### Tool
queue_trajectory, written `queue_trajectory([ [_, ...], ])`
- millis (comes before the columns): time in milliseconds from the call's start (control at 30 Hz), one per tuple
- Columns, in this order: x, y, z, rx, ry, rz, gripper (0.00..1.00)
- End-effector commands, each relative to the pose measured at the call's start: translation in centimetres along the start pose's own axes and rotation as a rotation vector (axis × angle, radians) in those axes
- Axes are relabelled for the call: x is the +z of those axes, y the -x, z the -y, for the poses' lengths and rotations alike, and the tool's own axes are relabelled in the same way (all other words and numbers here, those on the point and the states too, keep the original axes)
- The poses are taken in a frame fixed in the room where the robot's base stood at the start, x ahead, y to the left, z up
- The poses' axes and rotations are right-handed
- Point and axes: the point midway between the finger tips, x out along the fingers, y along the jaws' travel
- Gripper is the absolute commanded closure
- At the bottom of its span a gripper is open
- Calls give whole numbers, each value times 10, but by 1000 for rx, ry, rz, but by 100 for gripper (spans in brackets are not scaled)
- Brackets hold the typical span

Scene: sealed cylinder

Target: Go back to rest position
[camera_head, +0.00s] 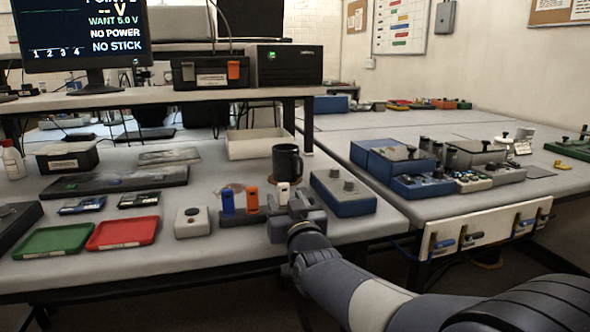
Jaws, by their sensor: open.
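My gripper (297,206) is at the end of my arm, which reaches in from the lower right. It is over the front right part of the near table (190,254). It is beside a stand that holds a blue stick (228,202), an orange stick (252,200) and a white stick (283,194). The wrist hides part of the gripper and of what lies behind it. I cannot tell whether it touches the stand. Nothing is visibly held.
A black mug (287,162) and a blue box with knobs (343,193) stand close to the gripper. A white button box (192,222), a red tray (123,233) and a green tray (52,241) lie left. A monitor (84,36) reads "NO POWER" and "NO STICK". The right table (450,208) holds several devices.

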Motion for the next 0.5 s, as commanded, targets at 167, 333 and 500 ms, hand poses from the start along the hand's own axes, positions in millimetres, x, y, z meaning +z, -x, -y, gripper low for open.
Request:
queue_trajectory([
  [167, 0, 1, 0, 0, 0, -1, 52],
  [333, -1, 9, 0, 0, 0, -1, 52],
  [500, -1, 28, 0, 0, 0, 0, 52],
])
